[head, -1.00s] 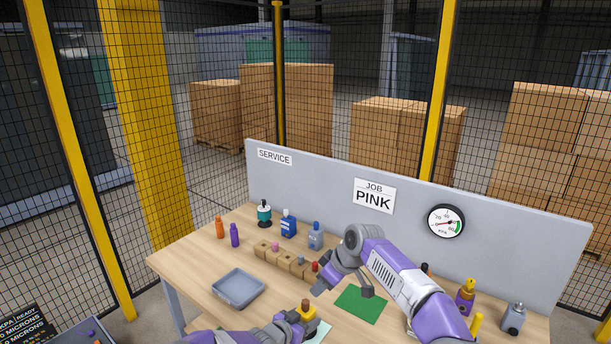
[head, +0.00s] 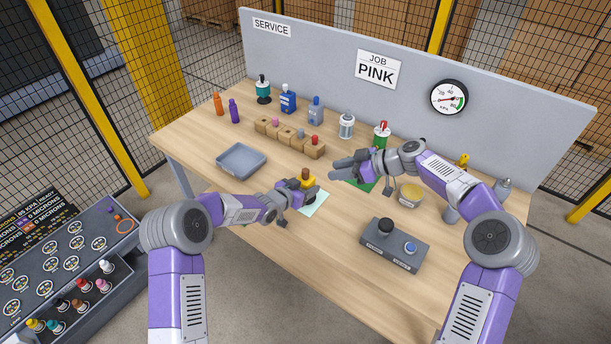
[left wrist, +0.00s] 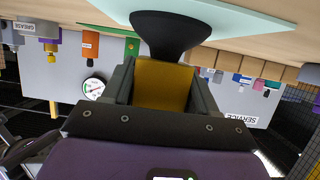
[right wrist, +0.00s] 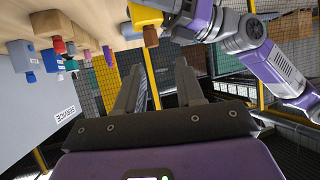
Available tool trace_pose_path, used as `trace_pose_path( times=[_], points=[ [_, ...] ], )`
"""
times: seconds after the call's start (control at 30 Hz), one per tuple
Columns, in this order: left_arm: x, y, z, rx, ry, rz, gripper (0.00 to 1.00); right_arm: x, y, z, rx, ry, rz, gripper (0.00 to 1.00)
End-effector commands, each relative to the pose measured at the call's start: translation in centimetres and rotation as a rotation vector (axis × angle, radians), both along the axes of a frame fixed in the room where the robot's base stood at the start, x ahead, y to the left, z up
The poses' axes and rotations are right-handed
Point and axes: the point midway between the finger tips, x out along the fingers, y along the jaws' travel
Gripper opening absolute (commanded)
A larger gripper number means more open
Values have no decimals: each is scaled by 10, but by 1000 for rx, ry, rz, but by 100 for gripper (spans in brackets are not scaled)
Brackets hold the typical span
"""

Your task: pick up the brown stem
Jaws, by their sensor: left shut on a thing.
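My left gripper (head: 285,203) is shut on the yellow lifter body (head: 308,185), just over a pale green sheet. A short brown stem (head: 305,172) stands on top of that body. In the right wrist view the brown stem (right wrist: 151,37) sticks out of the yellow body (right wrist: 146,16). In the left wrist view the yellow body (left wrist: 163,85) is between the fingers, with a black flared cup (left wrist: 170,35) at the sheet. My right gripper (head: 343,170) is open and empty, a little right of the stem, its fingers pointing left. It also shows open in the right wrist view (right wrist: 157,75).
A wooden block row (head: 268,129) with coloured knobs and a grey tray (head: 241,147) lie left and behind. A green mat (head: 362,186) is under my right gripper. A grey control box (head: 394,252) stands at front right. A cart (head: 75,240) holds several coloured pieces.

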Motion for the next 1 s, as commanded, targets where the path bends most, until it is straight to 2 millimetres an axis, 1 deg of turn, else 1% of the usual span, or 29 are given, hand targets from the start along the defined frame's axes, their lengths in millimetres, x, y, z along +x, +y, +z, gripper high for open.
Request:
trace_pose_path(
  times=[0.03, 0.1, 0.2, 0.27, 0.37, 0.5, 0.6, 0.83, 1.0],
  points=[
    [0, 0, 0, 0, 0, 0, 24, 0, -7, -2, 28, -18, -12, 37],
    [0, 0, 0, 0, 0, 0, 24, 0, -14, -4, 57, -45, -26, 37],
    [0, 0, 0, 0, 0, -1, 24, 1, -19, -5, 81, -71, -39, 37],
    [0, 0, 0, 0, 0, -1, 24, 2, -18, -6, 89, -81, -43, 37],
    [0, 0, 0, 0, 0, -1, 24, 6, -8, -11, 93, -84, -43, 37],
    [0, 0, 0, 0, 0, 0, 24, 16, 15, -20, 93, -85, -42, 37],
    [0, 0, 0, 0, 0, 0, 24, 21, 27, -26, 92, -84, -43, 37],
    [0, 0, 0, 0, 0, 0, 24, 27, 42, -32, 90, -85, -44, 37],
    [0, 0, 0, 0, 0, 0, 24, 34, 67, -40, 91, -84, -41, 37]
  ],
)
